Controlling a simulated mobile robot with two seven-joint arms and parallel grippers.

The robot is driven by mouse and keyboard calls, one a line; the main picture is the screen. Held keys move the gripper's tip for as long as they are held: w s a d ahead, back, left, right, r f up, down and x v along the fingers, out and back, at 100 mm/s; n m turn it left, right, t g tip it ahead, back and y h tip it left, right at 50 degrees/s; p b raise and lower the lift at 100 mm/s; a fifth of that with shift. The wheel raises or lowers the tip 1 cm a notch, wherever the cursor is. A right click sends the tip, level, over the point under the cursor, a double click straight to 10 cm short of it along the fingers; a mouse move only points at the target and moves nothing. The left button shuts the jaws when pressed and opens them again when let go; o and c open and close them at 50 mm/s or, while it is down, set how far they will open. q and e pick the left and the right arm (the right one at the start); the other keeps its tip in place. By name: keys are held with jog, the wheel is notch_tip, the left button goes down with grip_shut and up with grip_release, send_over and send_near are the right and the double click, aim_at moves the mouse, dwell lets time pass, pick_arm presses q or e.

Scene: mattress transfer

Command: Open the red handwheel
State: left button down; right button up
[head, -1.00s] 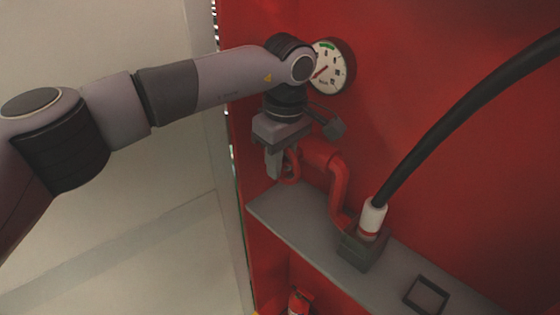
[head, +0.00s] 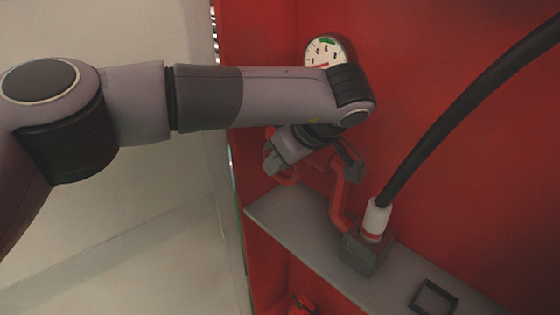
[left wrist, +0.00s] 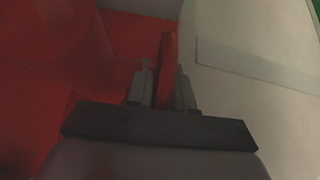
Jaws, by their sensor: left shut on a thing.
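The red handwheel (head: 287,180) is on the red pipework at the left part of the red panel, above the grey shelf. Most of it is hidden by my left gripper (head: 271,163). In the left wrist view the rim of the handwheel (left wrist: 167,58) stands between the two fingers of my left gripper (left wrist: 164,88), which is shut on it. The gripper is tilted, with its fingers toward the lower left in the head view. My right gripper is in neither view.
A round gauge (head: 325,50) is on the panel above my left wrist. A red pipe (head: 340,200) runs down to the grey shelf (head: 300,225). A black hose (head: 455,115) with a white end (head: 376,218) enters a dark block (head: 362,252). A dark square frame (head: 434,297) lies on the shelf.

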pick_arm(q)
jog(key=shift+r, duration=0.1)
jog(key=c, duration=1.1)
grip_release()
jog(key=shift+v, duration=3.55)
